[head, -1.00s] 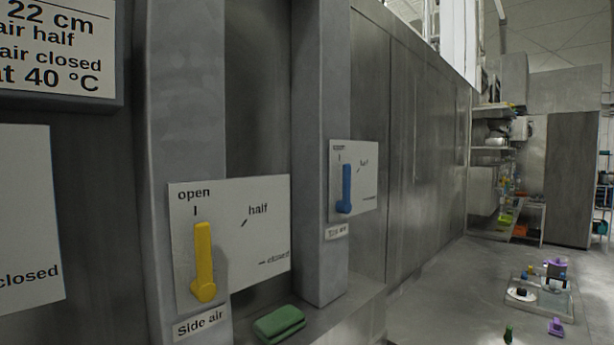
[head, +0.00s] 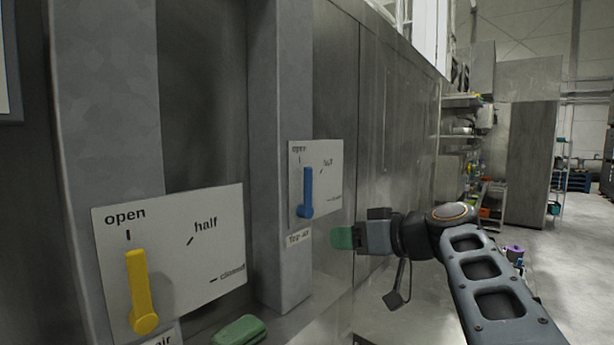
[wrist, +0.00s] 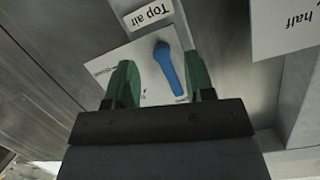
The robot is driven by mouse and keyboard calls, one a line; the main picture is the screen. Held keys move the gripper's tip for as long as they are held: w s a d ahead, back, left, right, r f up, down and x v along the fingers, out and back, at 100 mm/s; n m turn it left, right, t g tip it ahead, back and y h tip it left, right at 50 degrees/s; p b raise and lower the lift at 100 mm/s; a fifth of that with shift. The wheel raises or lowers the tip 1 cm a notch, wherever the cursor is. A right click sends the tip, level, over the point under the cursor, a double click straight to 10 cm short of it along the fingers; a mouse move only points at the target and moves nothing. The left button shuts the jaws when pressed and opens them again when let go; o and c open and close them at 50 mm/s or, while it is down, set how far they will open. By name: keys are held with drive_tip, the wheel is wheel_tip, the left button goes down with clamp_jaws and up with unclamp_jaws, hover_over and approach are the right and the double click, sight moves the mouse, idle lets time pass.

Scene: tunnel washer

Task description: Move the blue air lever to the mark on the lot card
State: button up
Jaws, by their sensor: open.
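The blue air lever (head: 308,193) points straight up at the "open" mark on its white plate (head: 328,166), on a grey post. A label (head: 299,238) below it reads "Top air" in the wrist view. My gripper (head: 342,238) is to the right of the lever and a little lower in the head view. In the wrist view the lever (wrist: 168,70) shows between the green fingers of my open gripper (wrist: 160,84), with no visible contact. The lot card is not in view now, apart from perhaps a dark-framed edge at the upper left.
A yellow lever (head: 141,292) on a larger white plate (head: 205,245) stands at the left, pointing to "open". A green block (head: 238,331) lies on the ledge below. Both plates carry open, half and closed marks. Open floor lies to the right.

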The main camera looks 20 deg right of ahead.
sight(310, 180)
wheel_tip(310, 180, up, 9)
drive_tip(key=d+n+t+y+p, duration=0.1)
drive_tip(key=d+n+t+y, duration=0.1)
drive_tip(key=n, duration=0.1)
drive_tip(key=p+x, duration=0.1)
drive_tip(key=x, duration=0.2)
drive_tip(key=p+x, duration=0.2)
drive_tip(key=x, duration=0.2)
drive_tip(key=p+x, duration=0.1)
drive_tip(key=x, duration=0.3)
drive_tip(key=shift+w+d+r+p, duration=0.2)
drive_tip(key=shift+w+r+p, duration=0.05)
drive_tip(key=shift+r+p, duration=0.1)
drive_tip(key=shift+x, duration=0.8)
drive_tip(key=shift+f, duration=0.15)
drive_tip(key=shift+c, duration=0.2)
clamp_jaws()
